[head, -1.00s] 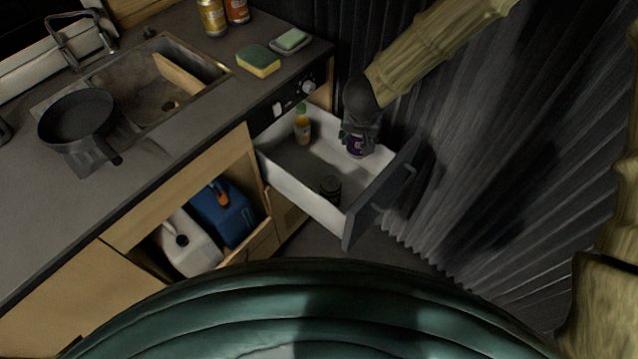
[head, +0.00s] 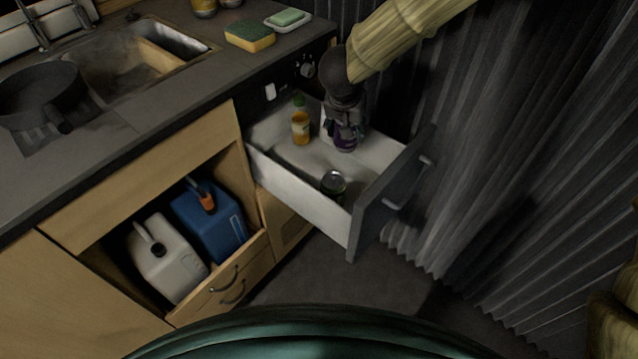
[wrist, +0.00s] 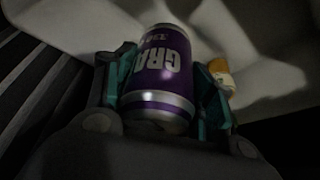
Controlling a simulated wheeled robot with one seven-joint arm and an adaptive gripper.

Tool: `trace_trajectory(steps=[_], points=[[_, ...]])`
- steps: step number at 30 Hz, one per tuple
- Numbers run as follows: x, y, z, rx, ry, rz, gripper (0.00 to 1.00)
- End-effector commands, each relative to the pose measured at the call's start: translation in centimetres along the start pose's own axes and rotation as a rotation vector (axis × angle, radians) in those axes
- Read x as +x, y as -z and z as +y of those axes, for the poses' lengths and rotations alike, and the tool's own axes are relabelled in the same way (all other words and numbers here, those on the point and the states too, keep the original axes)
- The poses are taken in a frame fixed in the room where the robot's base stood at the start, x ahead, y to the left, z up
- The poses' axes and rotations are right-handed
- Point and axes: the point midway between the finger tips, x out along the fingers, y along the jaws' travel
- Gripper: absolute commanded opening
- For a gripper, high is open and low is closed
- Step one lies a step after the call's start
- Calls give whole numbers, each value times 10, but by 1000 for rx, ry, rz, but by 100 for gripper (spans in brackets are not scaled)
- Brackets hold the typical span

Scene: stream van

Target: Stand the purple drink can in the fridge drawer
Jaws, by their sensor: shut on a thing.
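The purple drink can (head: 345,143) is in my gripper (head: 345,128), inside the open fridge drawer (head: 297,183) towards its back right in the head view. In the wrist view the purple can (wrist: 158,80) with white lettering sits between the two teal fingers of my gripper (wrist: 165,95), which is shut on it. The can looks roughly upright. I cannot tell whether its base touches the drawer floor.
An orange bottle with a green cap (head: 300,125) stands at the drawer's back left. A dark can (head: 333,183) stands near the front. The drawer floor between them is clear. The counter (head: 150,120) lies left, and a corrugated dark curtain (head: 490,150) hangs close on the right.

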Motion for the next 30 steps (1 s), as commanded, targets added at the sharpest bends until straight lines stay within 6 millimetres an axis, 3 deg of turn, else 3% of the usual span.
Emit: trace_trajectory(steps=[5, 12, 19, 27, 30], points=[[8, -3, -2, 2, -1, 0, 19], [40, -16, -2, 2, -2, -1, 19], [54, -22, -2, 4, -1, 0, 19], [89, -37, -1, 2, -1, -1, 19], [94, -38, -2, 3, 0, 1, 19]])
